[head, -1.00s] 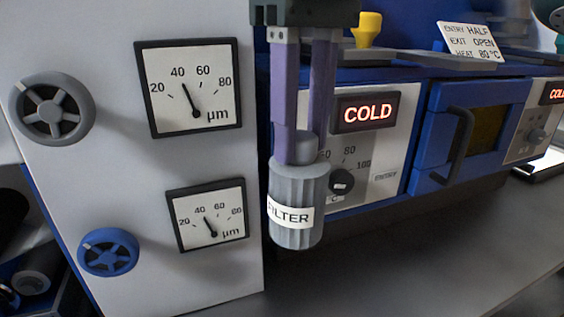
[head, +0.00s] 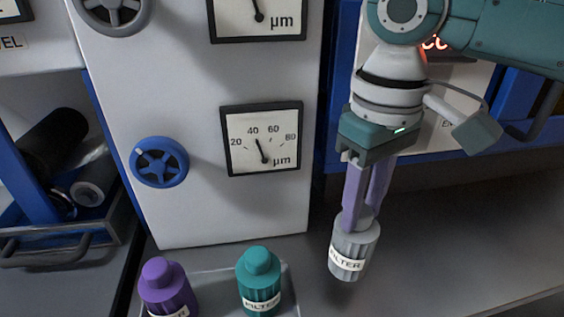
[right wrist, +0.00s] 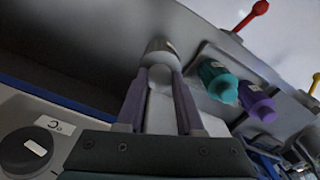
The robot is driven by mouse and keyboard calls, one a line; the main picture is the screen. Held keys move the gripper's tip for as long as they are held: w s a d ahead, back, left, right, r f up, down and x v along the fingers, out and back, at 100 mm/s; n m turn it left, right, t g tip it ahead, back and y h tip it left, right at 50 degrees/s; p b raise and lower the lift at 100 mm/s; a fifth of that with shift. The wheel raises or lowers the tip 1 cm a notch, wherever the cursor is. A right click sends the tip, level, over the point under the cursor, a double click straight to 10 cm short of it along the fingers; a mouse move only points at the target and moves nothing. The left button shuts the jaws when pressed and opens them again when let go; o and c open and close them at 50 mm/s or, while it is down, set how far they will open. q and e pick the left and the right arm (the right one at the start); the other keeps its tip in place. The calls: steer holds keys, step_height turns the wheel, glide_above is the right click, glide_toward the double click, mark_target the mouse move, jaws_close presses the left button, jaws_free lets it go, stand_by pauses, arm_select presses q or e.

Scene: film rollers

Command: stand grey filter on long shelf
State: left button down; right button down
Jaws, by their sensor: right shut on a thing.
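The grey filter (head: 352,252) is a ribbed cylinder with a white FILTER label and a narrower neck. My right gripper (head: 365,212) is shut on its neck from above. The filter hangs nearly upright, slightly tilted, over the dark grey surface (head: 440,225); I cannot tell whether it touches. In the right wrist view the filter (right wrist: 160,47) shows beyond the purple fingers (right wrist: 157,88). I cannot tell which surface is the long shelf. My left gripper is not in view.
A teal filter (head: 260,283) and a purple filter (head: 167,288) stand on a pale tray (head: 212,282) at the bottom. The white panel (head: 215,220) with dials and a blue handwheel (head: 159,162) rises behind. A dark bin (head: 100,235) holds rolls at the left.

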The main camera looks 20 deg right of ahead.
mark_target(357, 230)
steer(key=shift+f+b, duration=0.35)
steer(key=shift+f, duration=1.9)
steer(key=c, duration=0.5)
jaws_free()
steer(key=shift+c, duration=0.2)
